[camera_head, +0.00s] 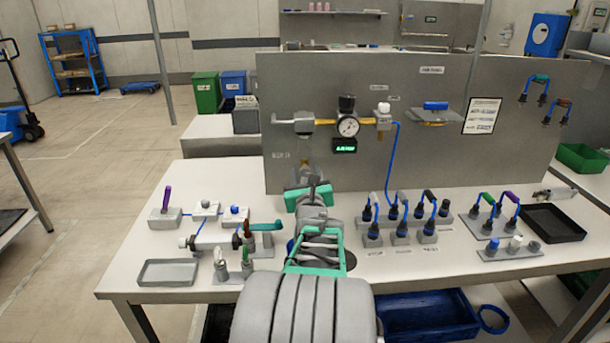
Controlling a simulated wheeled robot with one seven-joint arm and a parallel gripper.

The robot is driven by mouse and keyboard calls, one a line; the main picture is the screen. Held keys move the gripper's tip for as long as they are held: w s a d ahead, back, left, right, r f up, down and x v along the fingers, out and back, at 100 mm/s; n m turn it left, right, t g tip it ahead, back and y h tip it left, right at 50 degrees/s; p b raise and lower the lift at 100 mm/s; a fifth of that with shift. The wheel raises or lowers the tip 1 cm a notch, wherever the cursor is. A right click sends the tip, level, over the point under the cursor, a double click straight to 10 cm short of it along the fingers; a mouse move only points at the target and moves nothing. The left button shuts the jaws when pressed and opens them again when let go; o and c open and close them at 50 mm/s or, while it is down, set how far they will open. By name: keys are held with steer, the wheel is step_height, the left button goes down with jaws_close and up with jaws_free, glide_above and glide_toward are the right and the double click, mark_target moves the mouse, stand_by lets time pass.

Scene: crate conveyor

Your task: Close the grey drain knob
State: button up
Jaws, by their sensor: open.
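The grey drain knob cannot be made out clearly. A grey fitting (304,124) sits on the upright panel at the left end of a brass pipe run, and a small brownish-grey part (306,166) hangs below it. My arm reaches up from the bottom middle of the view. My gripper (312,187) is open in front of the panel, just below that hanging part, and covers whatever lies directly behind it. Nothing can be seen held between the fingers. I cannot tell whether the gripper touches anything.
A round gauge (348,127) and a white-capped valve (384,118) with a blue hose sit right of the fitting. Valves and levers crowd the bench at left, beside a grey tray (168,272). Hose-connector blocks (400,237) and a black tray (552,223) stand right.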

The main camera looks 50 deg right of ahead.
steer(key=shift+c, duration=0.5)
jaws_close()
